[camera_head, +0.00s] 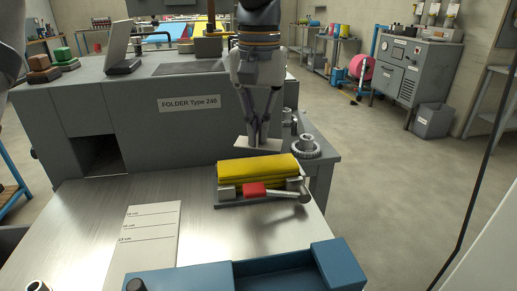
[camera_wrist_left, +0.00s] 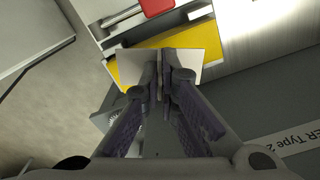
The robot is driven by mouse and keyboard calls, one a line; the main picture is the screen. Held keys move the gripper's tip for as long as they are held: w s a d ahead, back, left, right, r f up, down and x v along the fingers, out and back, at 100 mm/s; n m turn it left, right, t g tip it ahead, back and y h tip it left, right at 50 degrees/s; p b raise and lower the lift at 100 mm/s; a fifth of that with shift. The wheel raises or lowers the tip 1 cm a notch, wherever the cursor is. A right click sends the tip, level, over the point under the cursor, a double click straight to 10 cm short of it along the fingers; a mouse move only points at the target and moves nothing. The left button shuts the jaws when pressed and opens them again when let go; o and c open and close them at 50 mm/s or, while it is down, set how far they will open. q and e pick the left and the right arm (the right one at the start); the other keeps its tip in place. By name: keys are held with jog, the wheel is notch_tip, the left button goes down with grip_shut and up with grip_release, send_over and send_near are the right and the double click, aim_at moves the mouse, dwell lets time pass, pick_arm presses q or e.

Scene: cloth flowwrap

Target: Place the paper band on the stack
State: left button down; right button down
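My left gripper (camera_head: 258,142) points down above the far side of the yellow stack. Its fingers are together on a flat white paper band (camera_head: 272,145). In the left wrist view, the left gripper (camera_wrist_left: 163,55) has the white band (camera_wrist_left: 210,48) between its fingertips, with a part showing on each side. The folded yellow stack (camera_head: 258,169) lies in a small metal holder (camera_head: 230,202) on the table. It shows partly behind the band in the left wrist view (camera_wrist_left: 180,40). Whether the band touches the stack is hard to tell. My right gripper is not in view.
A red block (camera_head: 255,189) and a metal rod with a round end (camera_head: 304,196) are at the holder's front. A gear (camera_head: 307,148) stands right of the stack. The folder machine (camera_head: 150,115) stands behind. A blue tray (camera_head: 270,270) and a marked white sheet (camera_head: 146,240) lie nearer.

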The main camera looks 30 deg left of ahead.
aim_at(257, 164)
pick_arm(q)
jog(key=shift+w+a+f, duration=0.2)
jog(key=shift+w+f, duration=0.1)
jog(key=shift+f, duration=0.2)
jog(key=shift+w+a+f, duration=0.15)
jog(key=shift+w+f, duration=0.1)
jog(key=shift+f, duration=0.2)
jog(key=f, duration=0.3)
jog(key=shift+w+a+f, duration=0.2)
jog(key=shift+w+f, duration=0.05)
jog(key=c, duration=1.8)
grip_release()
jog(key=shift+f, duration=0.15)
notch_tip(257, 164, up, 12)
jog(key=shift+r+b, duration=0.2)
jog(key=shift+b, duration=0.15)
